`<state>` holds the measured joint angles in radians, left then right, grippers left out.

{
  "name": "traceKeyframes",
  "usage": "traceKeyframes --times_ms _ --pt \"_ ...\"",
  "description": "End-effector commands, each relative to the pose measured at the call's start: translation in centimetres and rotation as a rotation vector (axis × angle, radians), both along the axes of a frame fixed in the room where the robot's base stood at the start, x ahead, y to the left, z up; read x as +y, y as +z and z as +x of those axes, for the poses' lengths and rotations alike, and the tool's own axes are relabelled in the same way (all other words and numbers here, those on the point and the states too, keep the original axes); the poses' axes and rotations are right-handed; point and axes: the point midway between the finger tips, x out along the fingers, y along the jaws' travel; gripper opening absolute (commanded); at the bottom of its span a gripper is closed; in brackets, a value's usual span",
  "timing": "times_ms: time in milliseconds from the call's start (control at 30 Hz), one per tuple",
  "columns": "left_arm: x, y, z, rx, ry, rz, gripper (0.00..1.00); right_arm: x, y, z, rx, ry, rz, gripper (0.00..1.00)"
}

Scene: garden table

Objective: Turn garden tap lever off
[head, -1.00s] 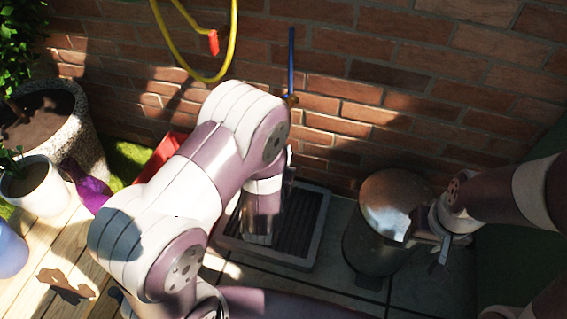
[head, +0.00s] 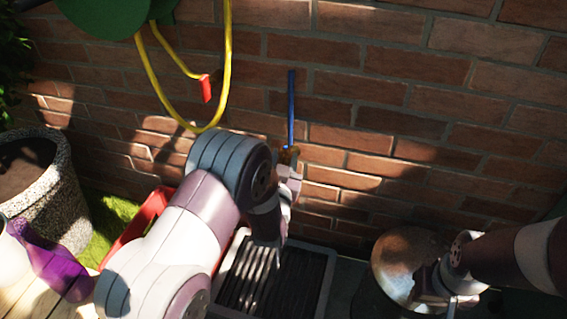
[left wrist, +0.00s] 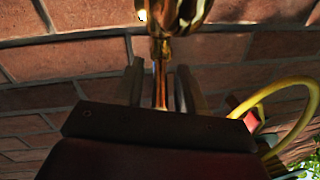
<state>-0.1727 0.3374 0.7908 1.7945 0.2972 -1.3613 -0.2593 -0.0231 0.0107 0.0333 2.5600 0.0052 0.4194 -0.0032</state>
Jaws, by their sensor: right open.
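The garden tap's blue lever (head: 291,105) stands upright against the brick wall in the head view. The brass tap body (head: 289,153) is at its lower end, partly hidden by my left gripper (head: 288,170). In the left wrist view the brass tap (left wrist: 165,45) is at the top centre. My left gripper's two fingers (left wrist: 160,85) are apart, with a gap on each side of the brass stem between them in the picture; the lever is out of that view. My right gripper (head: 432,300) is open at the lower right, away from the tap.
A yellow hose (head: 228,70) with a red end (head: 206,88) hangs left of the tap. A dark grated drain tray (head: 300,280) lies below. A metal bin (head: 400,255) is near my right gripper. A red container (head: 140,225) and stone planter (head: 45,190) stand left.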

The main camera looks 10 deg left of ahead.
Motion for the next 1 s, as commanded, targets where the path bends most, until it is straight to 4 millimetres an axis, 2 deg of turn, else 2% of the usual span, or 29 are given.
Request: traceKeyframes --times_ms 100,133,233,267,467,733,1000 --pt "0.0 0.03 -0.02 0.0 0.0 0.0 0.39 0.0 0.05 0.0 0.0 0.0 0.0 0.43" --pt "-0.01 0.03 -0.03 0.0 0.0 0.0 0.36 0.0 0.05 0.0 0.0 0.0 0.0 0.43" --pt "-0.01 0.02 -0.04 0.0 0.0 0.0 0.03 0.0 0.05 0.0 0.0 0.0 0.0 0.43" --pt "-0.01 0.02 -0.04 0.0 0.0 0.0 0.0 0.0 0.04 0.01 0.0 0.0 0.0 0.43" --pt "0.05 0.1 -0.04 0.0 -0.013 0.0 0.0 0.0 0.2 0.0 0.0 0.0 0.0 0.43" --pt "0.07 0.06 -0.07 0.0 -0.167 0.0 0.0 0.0 0.93 0.0 0.0 0.0 0.0 0.43" --pt "-0.01 -0.04 -0.08 0.001 -0.176 0.0 0.0 0.0 0.87 0.0 0.0 0.0 0.0 0.43"
